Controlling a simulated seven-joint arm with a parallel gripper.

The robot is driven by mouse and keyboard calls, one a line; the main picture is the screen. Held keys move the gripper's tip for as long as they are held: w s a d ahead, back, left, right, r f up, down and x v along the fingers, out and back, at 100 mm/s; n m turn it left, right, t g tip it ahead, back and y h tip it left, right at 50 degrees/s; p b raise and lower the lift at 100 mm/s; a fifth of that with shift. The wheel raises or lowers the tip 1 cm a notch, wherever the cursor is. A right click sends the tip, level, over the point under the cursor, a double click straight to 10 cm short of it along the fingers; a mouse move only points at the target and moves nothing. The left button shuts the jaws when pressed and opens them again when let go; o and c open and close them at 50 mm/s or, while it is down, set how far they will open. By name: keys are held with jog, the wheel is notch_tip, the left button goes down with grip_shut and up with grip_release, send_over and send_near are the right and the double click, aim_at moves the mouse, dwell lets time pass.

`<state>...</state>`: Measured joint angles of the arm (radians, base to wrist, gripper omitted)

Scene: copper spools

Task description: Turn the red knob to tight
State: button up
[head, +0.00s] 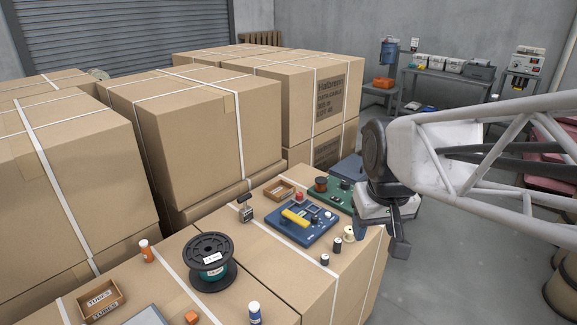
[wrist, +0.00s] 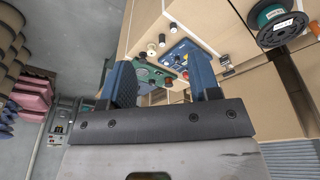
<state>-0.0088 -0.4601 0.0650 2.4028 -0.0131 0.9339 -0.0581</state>
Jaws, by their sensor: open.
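A blue board (head: 318,228) with a yellow bar (head: 296,217) lies on the near cartons, beside a green board (head: 338,196). A small red knob (head: 299,196) shows at the blue board's far edge; its setting is too small to read. My gripper (head: 399,240) hangs to the right of the boards, apart from them, beyond the carton edge. In the wrist view my gripper (wrist: 163,75) has its two blue fingers spread with nothing held between them. The blue board (wrist: 201,62) shows there partly behind the right finger, and the green board (wrist: 155,78) shows between the fingers.
A black spool with teal wire (head: 211,262) stands left of the board. Small spools (head: 348,234) stand at its right. An open small tray (head: 279,190) lies behind it.

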jog(key=w+a+n, duration=0.2)
jog(key=w, duration=1.4)
jog(key=n+g, duration=0.2)
jog(key=n, duration=0.2)
send_over(299, 193)
jog(key=f, duration=2.2)
jog(key=shift+s+f, duration=0.2)
jog(key=shift+s, duration=0.15)
jog(key=shift+w+f, duration=0.25)
jog(key=shift+f, duration=0.05)
jog(key=shift+f, duration=3.9)
jog(key=c, duration=0.9)
